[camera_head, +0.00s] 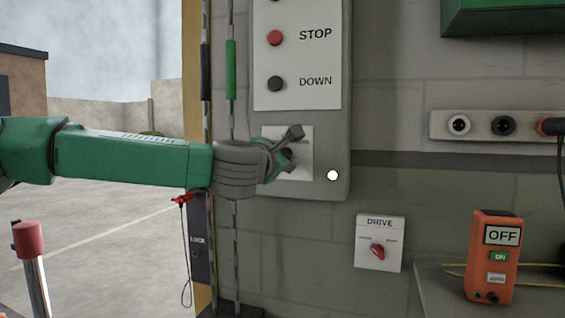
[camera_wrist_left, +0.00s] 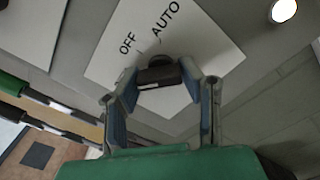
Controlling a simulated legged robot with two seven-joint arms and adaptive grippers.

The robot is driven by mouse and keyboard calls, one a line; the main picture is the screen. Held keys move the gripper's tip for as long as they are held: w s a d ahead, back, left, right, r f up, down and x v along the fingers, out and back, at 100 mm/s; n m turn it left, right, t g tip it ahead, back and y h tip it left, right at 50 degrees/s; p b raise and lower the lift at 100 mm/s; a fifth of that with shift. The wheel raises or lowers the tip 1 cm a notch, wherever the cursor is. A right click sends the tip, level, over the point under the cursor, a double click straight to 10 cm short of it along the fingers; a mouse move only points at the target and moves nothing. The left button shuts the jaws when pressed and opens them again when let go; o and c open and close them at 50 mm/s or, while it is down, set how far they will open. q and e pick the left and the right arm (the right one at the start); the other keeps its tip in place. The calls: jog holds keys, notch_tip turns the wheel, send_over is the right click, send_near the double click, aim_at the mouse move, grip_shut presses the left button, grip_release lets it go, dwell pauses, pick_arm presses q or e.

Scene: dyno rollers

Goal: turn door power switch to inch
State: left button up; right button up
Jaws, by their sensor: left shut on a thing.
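The door power switch plate (camera_head: 306,168) is white, on the lower part of the grey control box, mostly behind my left gripper in the head view. In the left wrist view, the plate (camera_wrist_left: 193,47) shows the words OFF and AUTO; no INCH label is visible. The dark switch knob (camera_wrist_left: 160,76) sits between the two fingers of my left gripper (camera_wrist_left: 160,88), which is shut on it. In the head view, my left gripper (camera_head: 290,150) reaches in from the left against the plate and hides the knob. My right gripper is not in view.
Above are the red STOP button (camera_head: 275,38) and black DOWN button (camera_head: 276,83). A white round light (camera_head: 333,175) is beside the plate. A DRIVE switch (camera_head: 380,243) and an orange OFF box (camera_head: 492,257) are lower right. Vertical cables (camera_head: 231,70) run left of the box.

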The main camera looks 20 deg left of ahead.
pick_arm(q)
jog(key=shift+d+f, duration=0.1)
jog(key=shift+f, duration=0.45)
jog(key=o, duration=1.2)
jog(key=shift+c, duration=0.2)
jog(key=shift+r, duration=0.25)
jog(key=shift+s+r, duration=0.1)
jog(key=shift+s, duration=0.05)
jog(key=s, duration=1.1)
jog(key=shift+s+a, duration=0.35)
jog(key=shift+a, duration=0.05)
jog(key=shift+f, duration=0.2)
